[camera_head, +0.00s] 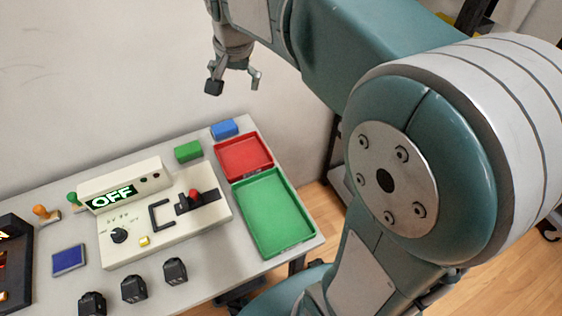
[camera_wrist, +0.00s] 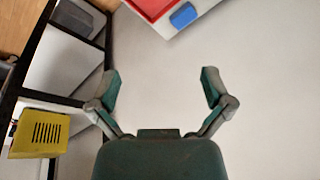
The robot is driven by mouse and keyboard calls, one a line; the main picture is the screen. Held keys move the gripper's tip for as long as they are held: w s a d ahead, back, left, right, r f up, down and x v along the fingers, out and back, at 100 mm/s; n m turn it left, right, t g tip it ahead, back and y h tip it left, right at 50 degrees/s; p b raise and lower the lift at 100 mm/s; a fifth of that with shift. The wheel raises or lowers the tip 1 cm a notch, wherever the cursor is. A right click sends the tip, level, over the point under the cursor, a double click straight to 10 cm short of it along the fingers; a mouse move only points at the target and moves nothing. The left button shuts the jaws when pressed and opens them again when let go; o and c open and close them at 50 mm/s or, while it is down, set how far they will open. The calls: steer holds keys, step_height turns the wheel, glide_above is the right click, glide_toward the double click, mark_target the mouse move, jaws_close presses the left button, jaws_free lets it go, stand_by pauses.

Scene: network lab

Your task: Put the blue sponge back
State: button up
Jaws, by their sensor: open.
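The blue sponge (camera_head: 224,128) lies on the table at its far edge, behind the red tray (camera_head: 238,167) and apart from my gripper. It also shows in the wrist view (camera_wrist: 183,15), near the table corner beside the red tray (camera_wrist: 150,8). My gripper (camera_head: 234,84) is open and empty, raised in the air above and beyond the sponge. In the wrist view its two fingers (camera_wrist: 160,88) are spread wide with only pale background between them. The green tray (camera_head: 312,235) stands in front of the red tray.
A green block (camera_head: 188,151) lies left of the sponge. A control box with an OFF display (camera_head: 112,193) and a red-knobbed lever panel (camera_head: 217,215) fill the table's middle. A yellow box (camera_wrist: 38,133) is at left in the wrist view.

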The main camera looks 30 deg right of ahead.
steer(key=s+f+n+t, duration=0.2)
steer(key=s+n, duration=0.5)
steer(key=s, duration=1.4)
steer(key=shift+f+n, duration=0.3)
steer(key=shift+f, duration=0.45)
